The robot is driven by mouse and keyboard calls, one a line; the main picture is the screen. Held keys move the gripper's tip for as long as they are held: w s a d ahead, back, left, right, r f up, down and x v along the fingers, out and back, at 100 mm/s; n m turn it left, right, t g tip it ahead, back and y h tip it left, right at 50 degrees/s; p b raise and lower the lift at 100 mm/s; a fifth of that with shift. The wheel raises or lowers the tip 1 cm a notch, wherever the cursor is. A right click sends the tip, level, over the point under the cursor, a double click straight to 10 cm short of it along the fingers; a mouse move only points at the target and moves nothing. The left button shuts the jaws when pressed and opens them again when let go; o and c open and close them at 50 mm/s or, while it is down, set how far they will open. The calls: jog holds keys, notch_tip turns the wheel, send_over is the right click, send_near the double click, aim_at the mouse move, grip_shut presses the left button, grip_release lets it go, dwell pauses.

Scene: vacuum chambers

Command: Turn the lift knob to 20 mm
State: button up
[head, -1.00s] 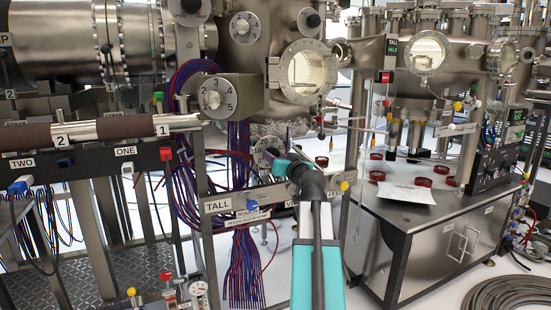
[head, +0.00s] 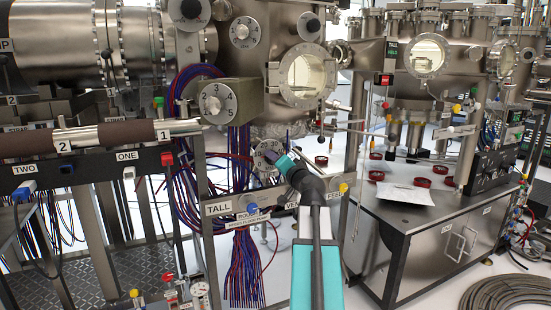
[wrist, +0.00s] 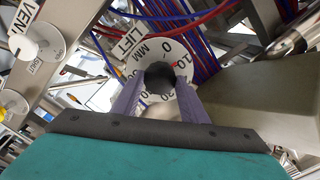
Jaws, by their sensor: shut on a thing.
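The lift knob (wrist: 160,78) is dark and round, at the middle of a white dial (wrist: 154,50) marked LIFT and MM in the wrist view. The lower numbers are partly hidden by the fingers. My gripper (wrist: 161,92) has its purple fingers on both sides of the knob, shut on it. In the head view the dial (head: 262,148) is small, and my gripper (head: 272,158) reaches it from the right.
A white VENT dial (wrist: 37,42) is at the left in the wrist view. A grey housing (wrist: 255,95) stands close at the right. Blue and red cables (head: 243,265) hang below the dial in the head view. A steel bench (head: 440,232) stands at the right.

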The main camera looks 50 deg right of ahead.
jog(key=m+p, duration=0.7)
jog(key=m, duration=0.5)
jog(key=shift+p, duration=0.35)
jog(key=o, duration=1)
jog(key=shift+o, duration=0.2)
jog(key=shift+s, duration=0.1)
